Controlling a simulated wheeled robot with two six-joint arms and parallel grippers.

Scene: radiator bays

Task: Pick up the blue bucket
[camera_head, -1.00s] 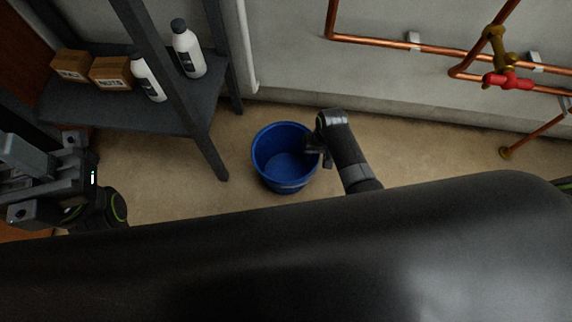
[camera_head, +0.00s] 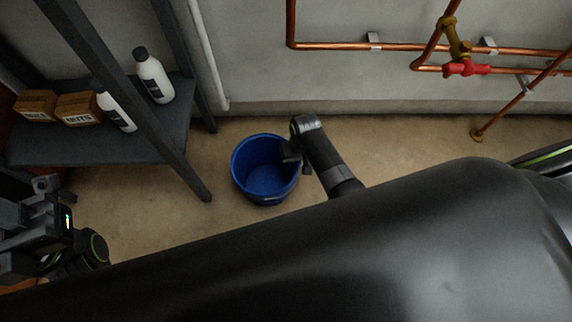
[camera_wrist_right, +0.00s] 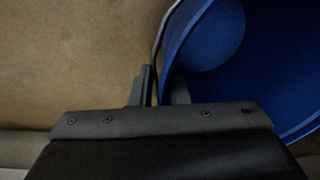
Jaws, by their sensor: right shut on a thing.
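The blue bucket (camera_head: 265,178) stands upright, open end up, over the floor in the middle of the head view; I cannot tell whether its base touches the floor. My right gripper (camera_head: 294,152) is shut on the bucket's right rim. In the right wrist view the bucket (camera_wrist_right: 265,70) fills the right side, and its wall passes between the two fingers of the gripper (camera_wrist_right: 160,90). My left gripper (camera_head: 45,220) is at the left edge of the head view, away from the bucket; its fingertips are not clear.
A dark shelf (camera_head: 110,148) with boxes (camera_head: 78,108) and white bottles (camera_head: 153,76) stands left of the bucket, one leg close by. Copper pipes (camera_head: 340,46) with a red valve handle (camera_head: 468,69) run along the wall. Floor (camera_head: 400,140) right of my right arm is clear.

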